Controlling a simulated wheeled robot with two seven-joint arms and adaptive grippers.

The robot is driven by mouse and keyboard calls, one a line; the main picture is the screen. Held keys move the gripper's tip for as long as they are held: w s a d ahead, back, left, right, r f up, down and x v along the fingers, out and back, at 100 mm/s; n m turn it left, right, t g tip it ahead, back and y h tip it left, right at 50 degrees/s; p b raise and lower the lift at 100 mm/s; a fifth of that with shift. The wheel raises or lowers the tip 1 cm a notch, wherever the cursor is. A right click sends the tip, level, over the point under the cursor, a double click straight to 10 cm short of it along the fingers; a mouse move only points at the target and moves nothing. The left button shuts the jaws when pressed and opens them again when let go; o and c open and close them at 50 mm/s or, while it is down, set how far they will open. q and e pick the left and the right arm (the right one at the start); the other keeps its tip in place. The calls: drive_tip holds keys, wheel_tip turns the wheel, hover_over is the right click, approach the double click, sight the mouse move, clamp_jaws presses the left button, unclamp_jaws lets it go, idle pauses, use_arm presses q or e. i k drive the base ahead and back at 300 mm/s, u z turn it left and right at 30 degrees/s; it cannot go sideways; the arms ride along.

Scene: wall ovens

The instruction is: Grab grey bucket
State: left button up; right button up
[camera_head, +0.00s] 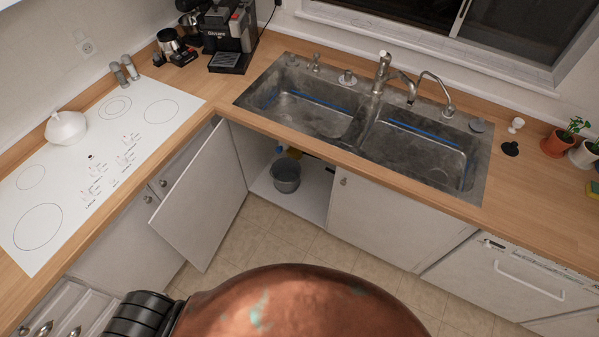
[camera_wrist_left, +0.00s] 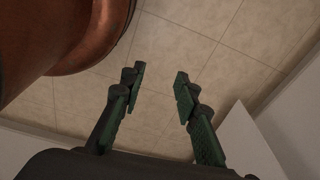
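The grey bucket (camera_head: 286,175) stands upright inside the open cabinet under the left side of the sink, on the cabinet's pale floor. My left gripper (camera_wrist_left: 160,76) shows in the left wrist view, its two green-padded fingers apart with nothing between them. Tiled floor lies beyond the fingers. The left gripper is not seen in the head view, and the bucket is not seen in the wrist view. My right gripper is in neither view.
The cabinet door (camera_head: 203,195) stands open left of the bucket. Yellow and blue items (camera_head: 291,152) sit behind it. A large copper rounded object (camera_head: 300,305) fills the bottom middle of the head view; I cannot tell what supports it. Tiled floor (camera_head: 262,240) is clear ahead.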

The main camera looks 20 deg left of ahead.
sight(286, 171)
drive_tip(key=u, duration=0.1)
drive_tip(key=i, duration=0.7)
drive_tip(key=u, duration=0.95)
drive_tip(key=i, duration=0.7)
drive_tip(key=u, duration=0.75)
